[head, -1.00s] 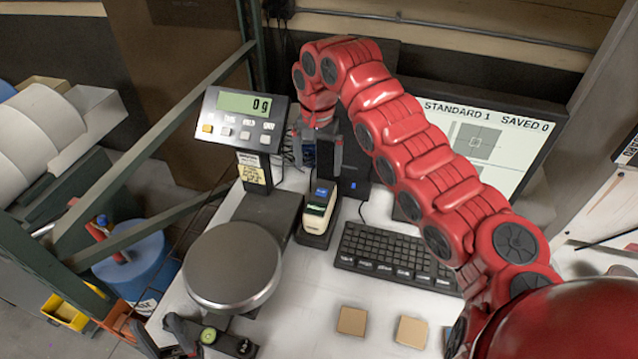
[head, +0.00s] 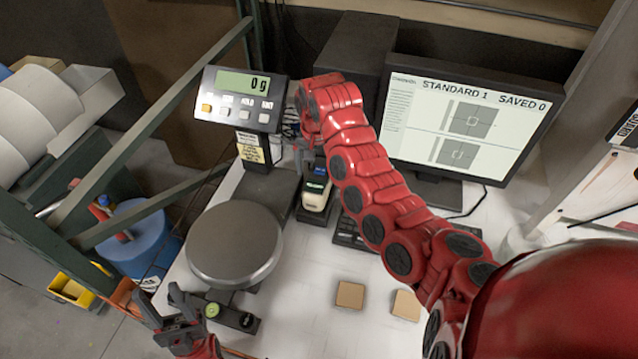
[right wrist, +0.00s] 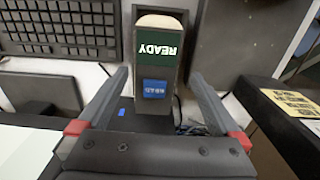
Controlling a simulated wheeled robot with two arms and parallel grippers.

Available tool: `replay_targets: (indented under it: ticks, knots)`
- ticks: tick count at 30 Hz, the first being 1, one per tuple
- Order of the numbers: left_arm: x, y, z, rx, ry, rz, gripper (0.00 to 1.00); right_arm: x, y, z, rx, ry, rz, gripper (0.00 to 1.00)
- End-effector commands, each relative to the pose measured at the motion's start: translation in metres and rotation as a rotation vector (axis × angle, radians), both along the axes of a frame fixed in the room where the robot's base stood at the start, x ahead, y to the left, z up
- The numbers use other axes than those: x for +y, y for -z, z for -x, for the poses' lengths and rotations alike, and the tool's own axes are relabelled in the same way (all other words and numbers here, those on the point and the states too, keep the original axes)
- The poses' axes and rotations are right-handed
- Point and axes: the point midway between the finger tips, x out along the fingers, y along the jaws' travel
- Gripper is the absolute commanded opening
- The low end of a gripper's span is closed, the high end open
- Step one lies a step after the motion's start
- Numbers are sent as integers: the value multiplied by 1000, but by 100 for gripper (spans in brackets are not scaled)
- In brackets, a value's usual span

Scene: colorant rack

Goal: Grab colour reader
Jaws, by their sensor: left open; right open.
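In the head view my right gripper (head: 311,160) is at the reader's far end, partly hidden by my arm. My left gripper (head: 164,312) is open and empty at the front left.
The scale (head: 235,245) stands left of the reader, its display (head: 237,100) reading 0 g. A keyboard (head: 350,232), partly hidden by my right arm, and a monitor (head: 470,125) are to the right. Two tan squares (head: 350,295) lie in front on the white table.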

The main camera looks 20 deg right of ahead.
Motion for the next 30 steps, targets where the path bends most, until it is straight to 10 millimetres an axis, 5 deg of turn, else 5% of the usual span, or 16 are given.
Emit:
replay_targets:
  ticks: [18, 26, 30]
  knots:
    - [0, -21, 0, 0, 0, 0, 50, -9, 54, -1, 4, 0, 4, 100]
    - [0, -20, 0, 0, 0, 0, 50, -9, 59, -1, 1, 1, 3, 100]
    - [0, -20, 0, 0, 0, 0, 50, -8, 59, -1, 0, 1, 4, 78]
